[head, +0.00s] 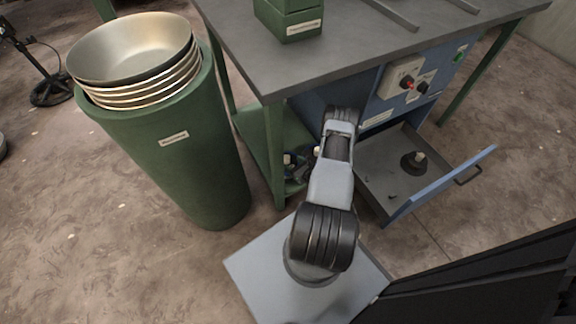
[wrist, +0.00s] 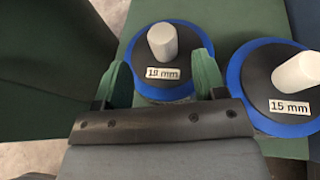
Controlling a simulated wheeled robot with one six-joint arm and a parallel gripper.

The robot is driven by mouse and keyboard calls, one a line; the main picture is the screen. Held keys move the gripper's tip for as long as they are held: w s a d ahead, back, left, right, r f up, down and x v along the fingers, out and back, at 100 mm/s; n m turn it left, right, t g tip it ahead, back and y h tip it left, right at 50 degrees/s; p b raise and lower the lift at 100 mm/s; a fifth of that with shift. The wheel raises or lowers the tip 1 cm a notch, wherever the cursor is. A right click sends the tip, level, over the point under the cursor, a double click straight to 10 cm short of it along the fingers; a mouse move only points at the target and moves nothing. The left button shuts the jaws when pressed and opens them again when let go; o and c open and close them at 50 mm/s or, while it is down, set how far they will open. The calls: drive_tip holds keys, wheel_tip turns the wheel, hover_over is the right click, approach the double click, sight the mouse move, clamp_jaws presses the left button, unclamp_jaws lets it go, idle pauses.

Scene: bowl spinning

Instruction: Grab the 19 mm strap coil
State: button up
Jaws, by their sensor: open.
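The 19 mm strap coil (wrist: 145,58) is a blue-edged disc with a black face, a white peg and a "19 mm" label. It lies on a green shelf (wrist: 222,22) in the wrist view. My gripper (wrist: 160,60) is open, its green fingers spread to either side of the near part of this coil. The fingers overlap the coil's sides in the picture, and I cannot tell whether they touch it. In the head view my arm reaches under the bench, and my gripper is hidden there.
The 15 mm coil (wrist: 262,82) lies close on the right, beside my right finger. An open drawer (head: 375,182) is right of my arm. A green bin (head: 195,165) with stacked bowls (head: 130,48) stands left. The bench top (head: 350,45) is above the shelf.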

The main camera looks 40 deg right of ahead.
sight(289, 160)
drive_tip(key=shift+b+x, duration=1.15)
drive_tip(key=shift+x, duration=1.65)
drive_tip(key=shift+d, duration=0.2)
clamp_jaws()
